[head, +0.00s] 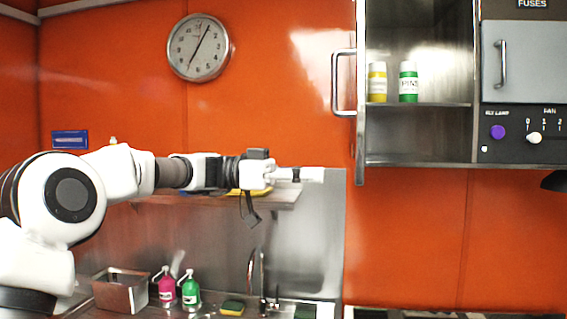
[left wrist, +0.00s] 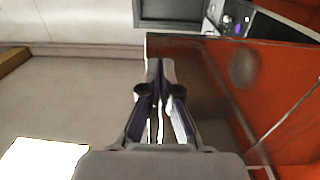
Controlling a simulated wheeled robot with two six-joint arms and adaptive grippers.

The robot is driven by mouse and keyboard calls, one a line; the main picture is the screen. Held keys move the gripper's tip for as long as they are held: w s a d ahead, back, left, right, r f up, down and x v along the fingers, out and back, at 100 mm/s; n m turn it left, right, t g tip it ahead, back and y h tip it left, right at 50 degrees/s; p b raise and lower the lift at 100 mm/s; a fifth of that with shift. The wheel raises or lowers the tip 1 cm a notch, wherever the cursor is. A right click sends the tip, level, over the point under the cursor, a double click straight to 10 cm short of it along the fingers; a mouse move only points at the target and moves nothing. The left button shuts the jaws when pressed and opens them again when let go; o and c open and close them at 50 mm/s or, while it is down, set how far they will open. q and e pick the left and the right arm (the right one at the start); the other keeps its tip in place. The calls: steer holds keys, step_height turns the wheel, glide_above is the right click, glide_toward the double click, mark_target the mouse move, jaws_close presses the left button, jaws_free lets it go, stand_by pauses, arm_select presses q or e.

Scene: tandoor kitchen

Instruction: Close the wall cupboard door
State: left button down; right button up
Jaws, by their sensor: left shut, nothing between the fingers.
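The wall cupboard (head: 421,135) hangs at the upper right of the head view, with its inside showing. Its metal door (head: 361,130) stands open at the left side, seen almost edge-on and pointing towards me. The door handle (head: 335,84) sticks out to the left. My left gripper (head: 322,174) is shut and empty. My right gripper is in neither view.
A yellow jar (head: 377,84) and a green jar (head: 408,84) stand on the cupboard shelf. A fuse panel (head: 520,150) adjoins the cupboard's right side. A wall shelf (head: 285,196) lies below my left arm, above a sink area with pink and green bottles.

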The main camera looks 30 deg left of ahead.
arm_select(q)
steer(key=p+x, duration=0.2)
steer(key=x, duration=0.3)
steer(key=shift+w+f+p, duration=0.1)
steer(key=shift+w+p, duration=0.05)
steer(key=shift+p, duration=0.15)
